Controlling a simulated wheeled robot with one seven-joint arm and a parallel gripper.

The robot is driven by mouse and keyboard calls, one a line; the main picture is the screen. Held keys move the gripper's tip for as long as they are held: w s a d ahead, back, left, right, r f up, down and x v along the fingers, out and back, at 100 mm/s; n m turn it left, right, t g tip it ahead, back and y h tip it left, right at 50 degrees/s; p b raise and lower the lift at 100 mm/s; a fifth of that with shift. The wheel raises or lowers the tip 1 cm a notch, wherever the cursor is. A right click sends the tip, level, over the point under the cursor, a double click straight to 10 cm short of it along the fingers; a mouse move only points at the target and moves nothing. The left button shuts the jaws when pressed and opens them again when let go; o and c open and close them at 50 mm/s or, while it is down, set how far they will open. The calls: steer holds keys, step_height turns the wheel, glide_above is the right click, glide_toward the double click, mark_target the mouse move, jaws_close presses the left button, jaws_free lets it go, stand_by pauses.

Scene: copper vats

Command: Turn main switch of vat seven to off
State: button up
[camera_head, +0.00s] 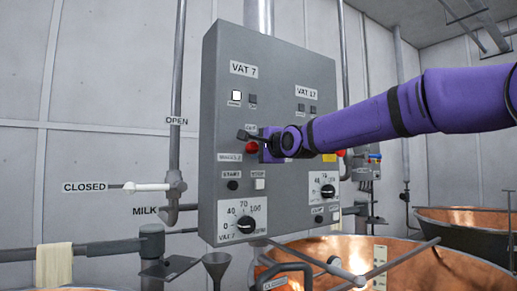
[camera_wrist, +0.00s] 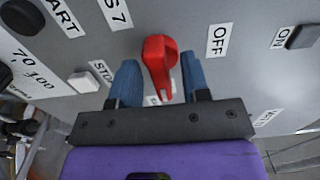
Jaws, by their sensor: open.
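The grey control panel (camera_head: 285,80) bears a VAT 7 label on its left half and a VAT 17 label on its right half. The red main switch (camera_head: 252,147) of vat seven is partly hidden by my gripper (camera_head: 264,143). In the wrist view the red switch (camera_wrist: 158,68) lies between the two blue fingers of my gripper (camera_wrist: 158,82). The fingers are open, with a gap on each side of it. Its handle points down in the picture, toward a partly hidden label. The OFF label (camera_wrist: 217,40) is right of the switch.
START and STOP buttons and a dial (camera_head: 245,225) sit below the switch on the panel. A white STOP button (camera_wrist: 83,82) is left of my fingers. Copper vats (camera_head: 400,265) stand below. A pipe with a valve handle (camera_head: 150,187) is at left.

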steer(key=shift+w, duration=0.1)
jaws_close()
stand_by(0.4)
steer(key=n, duration=0.4)
steer(key=shift+n, duration=0.4)
steer(key=n, duration=0.4)
steer(key=shift+n, duration=0.3)
steer(key=n, duration=0.4)
steer(key=shift+f+n, duration=0.1)
steer(key=shift+n, duration=2.2)
